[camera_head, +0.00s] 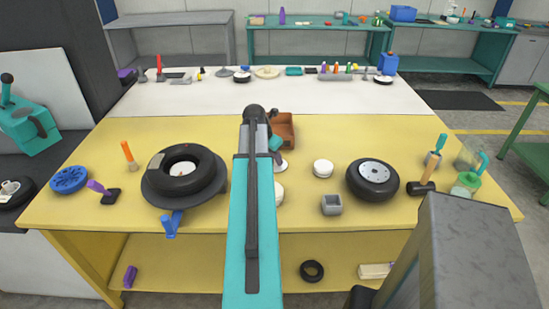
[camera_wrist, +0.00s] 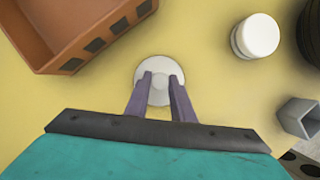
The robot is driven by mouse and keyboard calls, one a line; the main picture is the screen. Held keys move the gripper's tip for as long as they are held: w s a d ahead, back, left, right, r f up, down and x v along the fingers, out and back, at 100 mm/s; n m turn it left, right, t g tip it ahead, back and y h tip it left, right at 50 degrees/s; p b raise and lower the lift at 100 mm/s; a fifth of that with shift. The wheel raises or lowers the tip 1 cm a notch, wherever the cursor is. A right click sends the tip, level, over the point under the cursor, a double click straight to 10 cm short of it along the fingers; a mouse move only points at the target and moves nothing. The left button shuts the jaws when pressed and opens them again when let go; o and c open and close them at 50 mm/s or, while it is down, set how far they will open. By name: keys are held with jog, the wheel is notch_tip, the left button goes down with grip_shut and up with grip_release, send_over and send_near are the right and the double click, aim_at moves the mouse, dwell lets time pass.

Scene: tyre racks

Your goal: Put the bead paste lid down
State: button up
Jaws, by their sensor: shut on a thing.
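The lid, a pale grey-white disc (camera_wrist: 160,64), is between the purple fingers of my gripper (camera_wrist: 161,80) in the wrist view. The fingers are shut on it, and its near part is covered by them. I cannot tell whether it touches the yellow table or is just above it. In the head view my arm hides most of the gripper; a pale disc (camera_head: 282,166) shows at the arm's right edge, likely the lid. Another white round thing (camera_head: 279,194) shows nearer, partly hidden by the arm.
An orange-brown bin (camera_wrist: 72,28) is close at left. A white round tub (camera_wrist: 257,36) and a grey square cup (camera_wrist: 301,117) stand to the right. A tyre on a wheel (camera_head: 373,180) lies farther right; another tyre (camera_head: 182,176) sits on a dark stand at left.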

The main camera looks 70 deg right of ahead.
jog(key=shift+f, duration=0.1)
jog(key=o, duration=1)
jog(key=b+v, duration=0.1)
jog(key=v, duration=1.1)
jog(key=shift+b, duration=0.3)
dwell(0.5)
